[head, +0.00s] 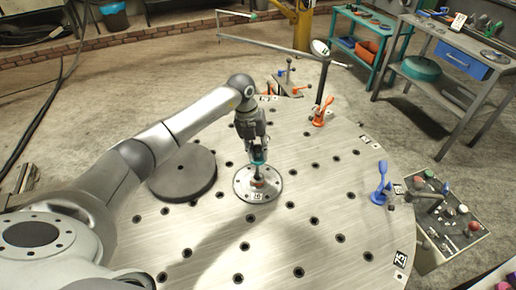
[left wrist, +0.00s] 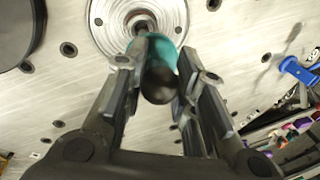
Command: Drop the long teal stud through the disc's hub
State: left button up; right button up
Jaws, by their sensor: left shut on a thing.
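The disc (head: 243,190) is a round grey metal flange with small holes around its rim, lying flat on the table. Its hub is a raised, reddish-brown centre in the head view. The disc also shows at the top of the left wrist view (left wrist: 103,18). My left gripper (head: 258,160) points down right above the hub. It is shut on the teal stud (left wrist: 183,58), which has a dark near end. In the left wrist view the stud sits between the fingers of the gripper (left wrist: 163,62), its far end towards the hub. Whether the stud's tip has entered the hub is hidden.
The round metal table (head: 320,215) has a grid of holes. A dark round plate (head: 183,175) lies left of the disc. An orange clamp (head: 320,113) and a blue clamp (head: 380,184) stand near the right edge. The table between disc and clamps is clear.

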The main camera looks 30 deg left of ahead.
aim_at(258, 168)
pick_arm(q)
jog(key=shift+f+b, duration=0.75)
jog(key=shift+f, duration=0.45)
jog(key=shift+f+b, duration=0.55)
jog(key=shift+f, duration=0.25)
dwell(0.5)
jog(key=shift+f+b, duration=1.65)
jog(key=shift+f, duration=1)
dwell(2.3)
jog(key=o, duration=0.7)
jog(key=shift+o, duration=0.2)
